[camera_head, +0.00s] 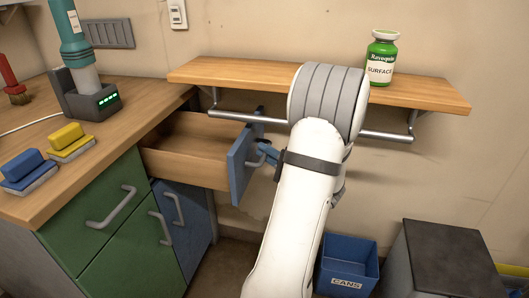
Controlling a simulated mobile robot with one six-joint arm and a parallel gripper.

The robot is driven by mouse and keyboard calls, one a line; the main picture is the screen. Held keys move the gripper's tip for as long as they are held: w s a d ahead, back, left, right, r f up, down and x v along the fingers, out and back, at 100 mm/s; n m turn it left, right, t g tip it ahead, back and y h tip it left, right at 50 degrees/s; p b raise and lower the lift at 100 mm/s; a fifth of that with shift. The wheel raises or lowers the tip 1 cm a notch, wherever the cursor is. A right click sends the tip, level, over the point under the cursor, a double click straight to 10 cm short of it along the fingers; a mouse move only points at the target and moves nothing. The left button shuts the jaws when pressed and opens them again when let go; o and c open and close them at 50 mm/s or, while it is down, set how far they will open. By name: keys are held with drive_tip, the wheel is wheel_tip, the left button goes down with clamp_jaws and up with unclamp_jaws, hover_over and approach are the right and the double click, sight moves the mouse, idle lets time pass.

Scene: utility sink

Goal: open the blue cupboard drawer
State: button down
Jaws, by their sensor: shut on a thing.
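The blue cupboard drawer (241,165) stands pulled out from the cupboard under the wooden counter. Its wooden side and part of its inside (190,140) show, and it looks empty where I can see. Its grey handle (256,160) is on the blue front, facing right. My gripper (266,154) is at the handle and shut on it. My white arm comes up from the bottom middle and hides part of the gripper and the space to the right of it.
A wooden wall shelf (430,94) with a metal rail (228,115) runs behind my arm and carries a green jar (381,58). A blue cans bin (346,262) and a dark-topped box (445,250) stand on the floor at right. Green doors (100,205) are shut.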

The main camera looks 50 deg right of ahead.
drive_tip(key=shift+d+r, duration=0.15)
drive_tip(key=c, duration=1.5)
unclamp_jaws()
drive_tip(key=shift+w, duration=0.15)
drive_tip(key=shift+o, duration=0.2)
drive_tip(key=s+f+p, duration=0.1)
drive_tip(key=s, duration=0.6)
drive_tip(key=shift+s+f, duration=0.3)
